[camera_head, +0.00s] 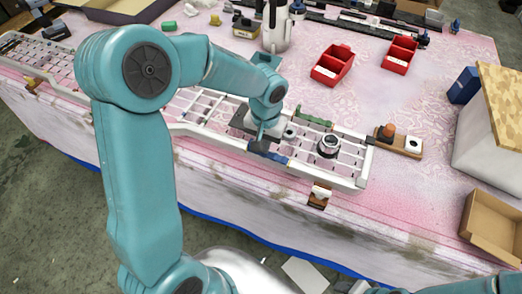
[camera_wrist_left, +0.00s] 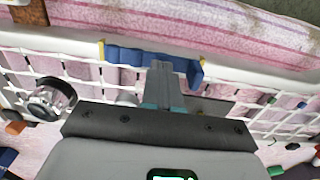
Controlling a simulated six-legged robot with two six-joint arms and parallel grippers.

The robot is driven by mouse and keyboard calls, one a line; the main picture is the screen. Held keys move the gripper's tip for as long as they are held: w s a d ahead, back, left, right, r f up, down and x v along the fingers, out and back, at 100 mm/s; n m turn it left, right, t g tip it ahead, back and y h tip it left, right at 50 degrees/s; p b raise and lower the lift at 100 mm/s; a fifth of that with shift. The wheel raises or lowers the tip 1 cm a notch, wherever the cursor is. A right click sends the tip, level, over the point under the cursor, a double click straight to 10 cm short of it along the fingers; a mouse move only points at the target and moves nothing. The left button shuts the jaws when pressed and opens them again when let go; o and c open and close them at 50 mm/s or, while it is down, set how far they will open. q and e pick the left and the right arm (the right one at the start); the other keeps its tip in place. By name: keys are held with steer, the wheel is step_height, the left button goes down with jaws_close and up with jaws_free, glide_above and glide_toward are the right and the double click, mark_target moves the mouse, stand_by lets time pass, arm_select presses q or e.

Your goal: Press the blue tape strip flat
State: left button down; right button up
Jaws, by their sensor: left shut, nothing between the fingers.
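The blue tape strip (camera_head: 279,159) lies along the near rail of the white grille (camera_head: 345,182). In the left wrist view the strip (camera_wrist_left: 125,55) shows wide and blue, with small yellow bits at its ends. My left gripper (camera_head: 260,147) is shut and empty, its fingers pointing at the strip. In the left wrist view its closed fingertips (camera_wrist_left: 162,67) overlap the strip right of its middle. I cannot tell whether they touch it. Part of the strip is hidden behind the gripper. My right gripper is out of view.
A round metal piece (camera_head: 328,146) sits on the grille to the right. A wooden block with knobs (camera_head: 400,141) and two red bins (camera_head: 333,65) (camera_head: 399,55) stand on the pink cloth. A clamp (camera_head: 319,195) is at the near edge.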

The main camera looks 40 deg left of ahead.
arm_select(q)
steer(key=shift+f+b, duration=0.65)
steer(key=shift+f, duration=0.2)
steer(key=shift+r, duration=0.15)
steer(key=shift+b, duration=0.4)
stand_by(0.9)
steer(key=shift+r+p, duration=0.75)
steer(key=shift+r, duration=0.55)
steer(key=shift+f, duration=0.1)
